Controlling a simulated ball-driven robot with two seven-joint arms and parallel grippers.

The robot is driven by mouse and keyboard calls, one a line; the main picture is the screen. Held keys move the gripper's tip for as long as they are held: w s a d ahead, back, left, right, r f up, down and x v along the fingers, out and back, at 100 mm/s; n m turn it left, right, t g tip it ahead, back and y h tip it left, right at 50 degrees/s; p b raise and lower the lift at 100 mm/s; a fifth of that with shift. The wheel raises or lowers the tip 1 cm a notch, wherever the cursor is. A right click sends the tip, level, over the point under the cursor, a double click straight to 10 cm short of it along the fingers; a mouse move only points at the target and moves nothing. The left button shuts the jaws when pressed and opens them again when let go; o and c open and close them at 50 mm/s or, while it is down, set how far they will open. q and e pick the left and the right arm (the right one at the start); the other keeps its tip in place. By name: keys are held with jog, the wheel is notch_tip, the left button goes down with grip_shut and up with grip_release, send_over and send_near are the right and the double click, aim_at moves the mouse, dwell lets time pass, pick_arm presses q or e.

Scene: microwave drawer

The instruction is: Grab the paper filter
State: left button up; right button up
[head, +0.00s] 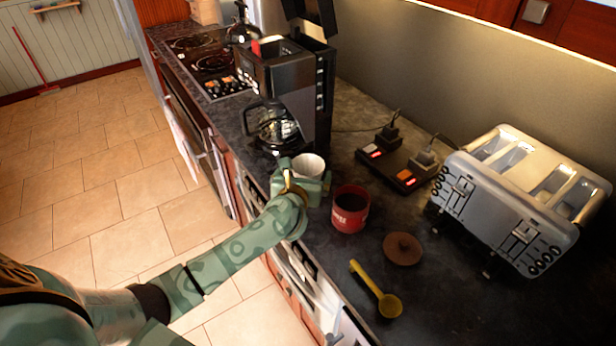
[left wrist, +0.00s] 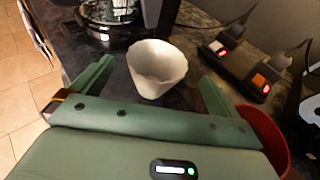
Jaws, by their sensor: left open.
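The white paper filter (head: 309,165) stands on the dark counter in front of the coffee maker. In the left wrist view the filter (left wrist: 157,68) is a ribbed white cup shape between my gripper's two fingers, apart from both. My left gripper (head: 305,186) is open, with its fingers to either side of the filter; in the left wrist view the gripper (left wrist: 152,85) shows both green fingers spread wide. In the head view the gripper hides the lower part of the filter. My right gripper is not in view.
The coffee maker (head: 285,75) with its glass carafe (head: 272,125) stands behind the filter. A red can (head: 350,209) is close to the gripper's right. A brown lid (head: 402,249), yellow scoop (head: 378,290), power strip (head: 398,166) and toaster (head: 520,200) lie further right.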

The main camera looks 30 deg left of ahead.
aim_at(306, 169)
pick_arm(q)
jog(key=b+x, duration=0.1)
jog(key=x, duration=0.3)
jog(key=shift+w+a+f, duration=0.15)
jog(key=shift+f, duration=0.1)
jog(key=shift+r, duration=0.1)
jog(key=c, duration=1.1)
